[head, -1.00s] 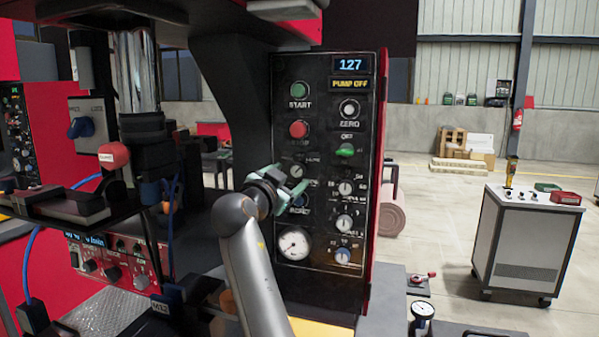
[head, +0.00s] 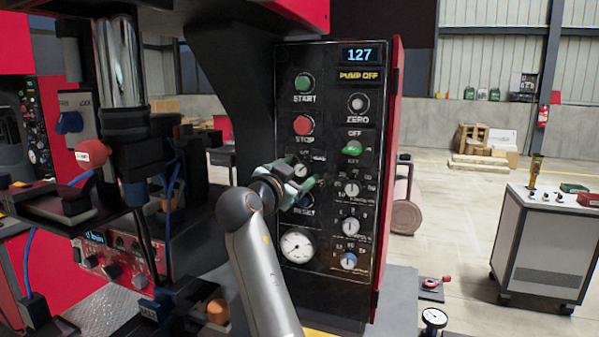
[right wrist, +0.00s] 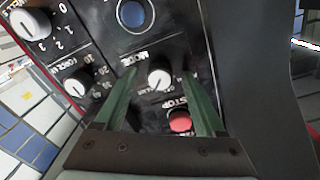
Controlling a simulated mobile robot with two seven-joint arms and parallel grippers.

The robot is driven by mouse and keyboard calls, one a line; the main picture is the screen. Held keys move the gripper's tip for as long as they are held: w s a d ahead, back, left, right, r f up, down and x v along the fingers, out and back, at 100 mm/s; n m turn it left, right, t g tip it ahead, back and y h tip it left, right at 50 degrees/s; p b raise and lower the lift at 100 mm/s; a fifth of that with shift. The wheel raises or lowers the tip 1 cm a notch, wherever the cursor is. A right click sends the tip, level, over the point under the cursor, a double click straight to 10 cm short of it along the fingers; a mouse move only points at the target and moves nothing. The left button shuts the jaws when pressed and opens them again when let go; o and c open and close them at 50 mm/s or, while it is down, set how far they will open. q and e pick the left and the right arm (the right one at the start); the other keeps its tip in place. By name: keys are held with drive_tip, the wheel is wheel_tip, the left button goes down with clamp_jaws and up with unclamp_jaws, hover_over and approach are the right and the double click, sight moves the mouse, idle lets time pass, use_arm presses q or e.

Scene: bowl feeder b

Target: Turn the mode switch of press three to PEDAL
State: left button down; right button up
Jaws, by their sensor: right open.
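The mode switch is a small pale round knob (head: 300,170) on the black control panel (head: 335,70), below the red STOP button. In the right wrist view the knob (right wrist: 160,79) sits under the MODE label, between the two green fingers of my right gripper (right wrist: 157,82). The fingers are apart and do not visibly touch the knob. In the head view my right gripper (head: 303,184) is at the panel and partly covers the area around the knob. The knob's position labels are too small to read surely. My left gripper is not in view.
The red STOP button (right wrist: 180,121) is close beside the right-hand finger in the wrist view. The blue RESET button (right wrist: 135,13) and other white knobs (right wrist: 77,84) are also nearby. A gauge (head: 297,246) is lower on the panel. A grey cart (head: 545,250) stands to the right.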

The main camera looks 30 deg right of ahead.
clamp_jaws()
idle(0.6)
